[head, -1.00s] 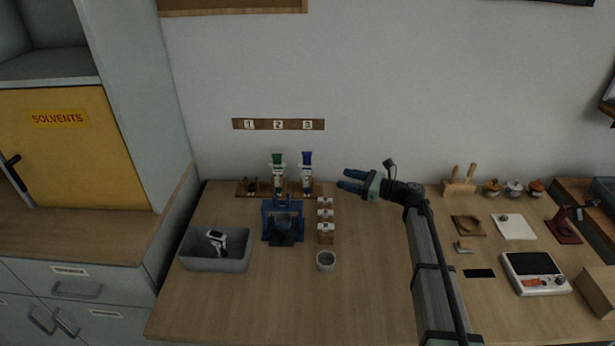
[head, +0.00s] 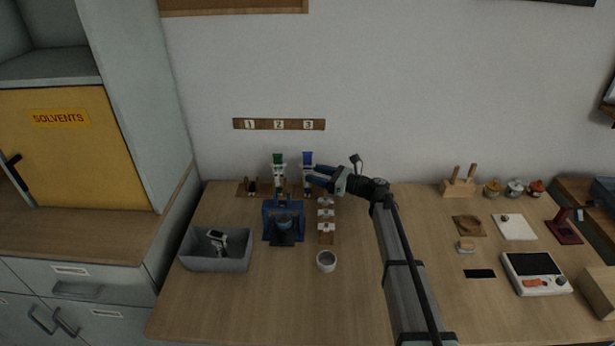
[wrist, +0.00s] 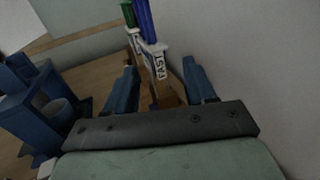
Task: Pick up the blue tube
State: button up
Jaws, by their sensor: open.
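The blue tube (head: 308,158) stands upright with a white labelled body in the wooden rack (head: 243,189) at the back of the bench, under the number 3. In the wrist view the blue tube (wrist: 147,22) shows its blue top and a white label reading "FAST", ahead of and between my fingers. My gripper (head: 311,174) is open and points left, its fingertips at the tube in the head view. In the wrist view my gripper (wrist: 163,82) has its fingers apart on both sides of the tube's line. I cannot tell whether they touch it.
A green-topped tube (head: 278,160) stands just left of the blue one. A blue device (head: 283,224), small white-topped blocks (head: 326,215), a white cup (head: 326,261) and a grey bin (head: 216,255) are in front. The wall is close behind.

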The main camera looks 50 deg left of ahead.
aim_at(304, 171)
jog(key=shift+s+x, duration=0.25)
jog(key=shift+x, duration=2.1)
jog(key=shift+d, duration=0.1)
jog(key=shift+c, duration=0.3)
grip_shut()
jog(key=shift+r, duration=0.1)
